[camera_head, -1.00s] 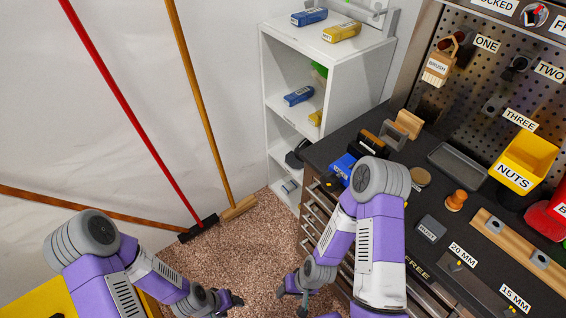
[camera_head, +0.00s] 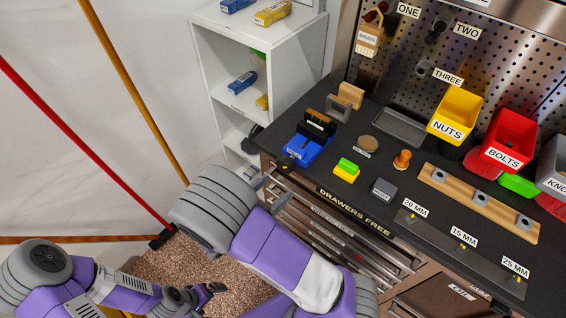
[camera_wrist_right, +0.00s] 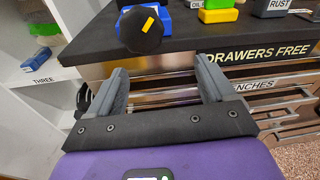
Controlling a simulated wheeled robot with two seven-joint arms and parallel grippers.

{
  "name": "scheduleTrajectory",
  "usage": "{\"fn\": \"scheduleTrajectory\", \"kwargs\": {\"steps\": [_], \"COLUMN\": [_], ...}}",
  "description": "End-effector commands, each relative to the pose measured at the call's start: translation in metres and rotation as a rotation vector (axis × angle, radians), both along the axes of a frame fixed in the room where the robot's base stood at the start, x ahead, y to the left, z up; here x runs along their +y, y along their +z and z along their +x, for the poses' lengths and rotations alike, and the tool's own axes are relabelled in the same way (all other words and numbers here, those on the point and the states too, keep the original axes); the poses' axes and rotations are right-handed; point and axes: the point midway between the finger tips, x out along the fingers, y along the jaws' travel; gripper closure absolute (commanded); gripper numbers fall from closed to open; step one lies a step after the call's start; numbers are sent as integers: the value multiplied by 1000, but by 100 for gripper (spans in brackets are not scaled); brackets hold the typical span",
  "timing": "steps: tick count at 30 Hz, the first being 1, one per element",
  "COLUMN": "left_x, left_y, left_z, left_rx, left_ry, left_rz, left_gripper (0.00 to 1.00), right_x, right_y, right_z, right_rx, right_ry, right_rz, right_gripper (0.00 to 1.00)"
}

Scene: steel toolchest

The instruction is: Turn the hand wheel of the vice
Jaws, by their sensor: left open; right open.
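The blue vice (camera_head: 307,150) with black jaws stands at the left front corner of the black bench top. Its dark hand wheel (camera_head: 286,165) faces the front edge. In the right wrist view the hand wheel (camera_wrist_right: 140,31) is a black knob with a yellow mark, beyond my fingertips. My right gripper (camera_head: 270,178) is open and empty, just in front of and below the wheel, apart from it. Its two grey fingers (camera_wrist_right: 163,76) show wide apart in the wrist view. My left gripper (camera_head: 212,291) is open and empty, low over the floor, far from the vice.
Yellow and green blocks (camera_head: 346,170) and a grey block (camera_head: 383,190) lie right of the vice. The drawer fronts (camera_head: 330,232) with handles lie below the bench edge. A white shelf (camera_head: 235,100) stands left, with brooms against the wall.

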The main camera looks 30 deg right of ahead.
Motion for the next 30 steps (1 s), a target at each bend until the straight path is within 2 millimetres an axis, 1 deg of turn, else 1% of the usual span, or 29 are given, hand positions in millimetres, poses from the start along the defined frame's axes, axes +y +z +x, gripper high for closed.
{"fn": "scheduleTrajectory", "kwargs": {"steps": [1, 3, 6, 8, 15, 18, 23, 30], "left_x": [0, 0, 0, 0, 0, 0, 0, 0], "left_y": [1, 1, 0, -2, -7, -8, -9, -9], "left_z": [0, 0, 0, 0, 0, 0, 0, 0], "left_rx": [0, 0, 0, 0, 0, 0, 0, 0], "left_ry": [0, 0, 0, 0, 0, 0, 0, 0], "left_rz": [0, 0, 0, 0, 0, 0, 0, 0], "left_gripper": [0, 0, 0, 0, 0, 0, 0, 0], "right_x": [6, 10, 4, -3, -39, -49, -57, -58], "right_y": [13, 24, 28, 28, 27, 27, 28, 28], "right_z": [6, 11, 16, 19, 33, 37, 41, 41], "right_rx": [-20, -39, -49, -49, -46, -46, -47, -46], "right_ry": [32, 58, 68, 66, 65, 65, 67, 67], "right_rz": [-41, -79, -98, -98, -95, -95, -94, -93], "right_gripper": [17, 17, 17, 17, 17, 17, 17, 17]}}
